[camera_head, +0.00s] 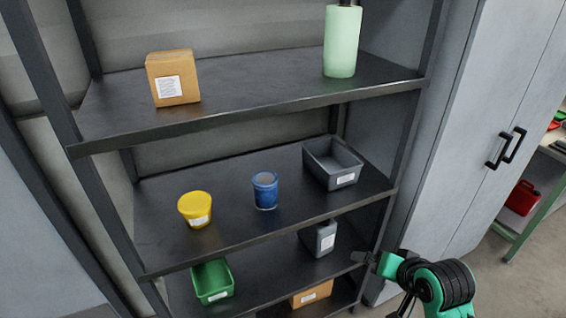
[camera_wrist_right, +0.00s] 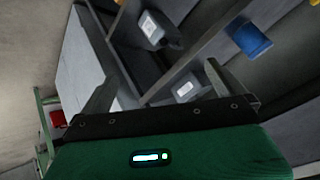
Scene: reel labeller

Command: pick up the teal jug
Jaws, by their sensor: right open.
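I see no plainly teal jug in either view. My right gripper (camera_head: 364,258) is open and empty, at the rack's right side, to the right of and a little below the grey container. In the wrist view its two fingers (camera_wrist_right: 160,85) are spread apart with nothing between them. My left gripper is not in view.
The middle shelf (camera_head: 235,243) holds a yellow cup (camera_head: 195,209), a blue cup (camera_head: 265,190) and a grey bin (camera_head: 333,163). A pale green bottle (camera_head: 341,42) and a box (camera_head: 172,78) stand above. A green bin (camera_head: 212,281) is below. A grey cabinet (camera_head: 455,130) stands right.

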